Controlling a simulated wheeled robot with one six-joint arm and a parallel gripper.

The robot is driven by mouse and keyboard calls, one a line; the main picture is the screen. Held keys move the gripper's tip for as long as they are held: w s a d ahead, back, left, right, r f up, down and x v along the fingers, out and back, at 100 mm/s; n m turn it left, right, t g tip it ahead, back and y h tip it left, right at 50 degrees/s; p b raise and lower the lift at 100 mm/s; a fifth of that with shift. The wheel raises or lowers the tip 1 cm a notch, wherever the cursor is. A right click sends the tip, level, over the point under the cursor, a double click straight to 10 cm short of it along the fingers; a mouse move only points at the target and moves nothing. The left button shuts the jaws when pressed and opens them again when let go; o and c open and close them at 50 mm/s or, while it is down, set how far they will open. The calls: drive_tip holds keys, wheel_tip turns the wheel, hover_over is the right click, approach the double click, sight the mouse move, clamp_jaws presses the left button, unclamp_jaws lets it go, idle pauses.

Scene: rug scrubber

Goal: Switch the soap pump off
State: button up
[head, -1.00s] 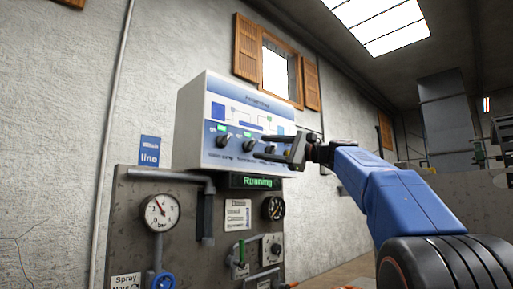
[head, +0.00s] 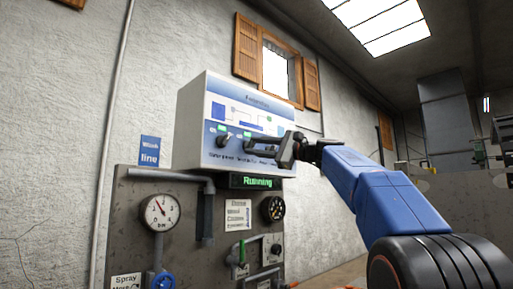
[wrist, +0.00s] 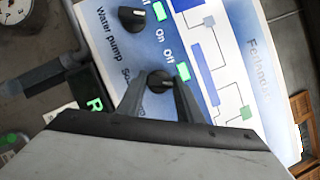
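The control panel (head: 262,103) is a white and blue box on the wall with a row of dark knobs. In the wrist view a dark knob (wrist: 160,82) sits beside the "Water pump" knob (wrist: 132,18); its label is partly hidden and starts with "So". The lamp (wrist: 183,71) at its "Off"/"On" marks is lit green. My gripper (wrist: 159,84) has one finger on each side of this knob, tips close to it; I cannot tell whether they touch it. My gripper is at the panel's lower right in the head view (head: 249,146) and hides knobs there.
Below the panel a display (head: 256,182) reads "Running" in green. Open room lies to the right.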

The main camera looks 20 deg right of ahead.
drive_tip(key=shift+n, duration=0.3)
drive_tip(key=n+g, duration=0.1)
drive_tip(key=n, duration=0.1)
drive_tip(key=n+g, duration=0.1)
drive_tip(key=n, duration=0.2)
drive_tip(key=shift+d+r+h, duration=0.1)
drive_tip(key=shift+h, duration=0.3)
drive_tip(key=n+h, duration=0.1)
drive_tip(key=n, duration=0.1)
drive_tip(key=n+g+h, duration=0.1)
drive_tip(key=n, duration=0.2)
drive_tip(key=shift+r+n, duration=0.1)
drive_tip(key=shift+n, duration=0.2)
drive_tip(key=o, duration=1.1)
drive_tip(key=v, duration=1.7)
drive_tip(key=shift+s+r, duration=0.15)
drive_tip(key=shift+r, duration=0.2)
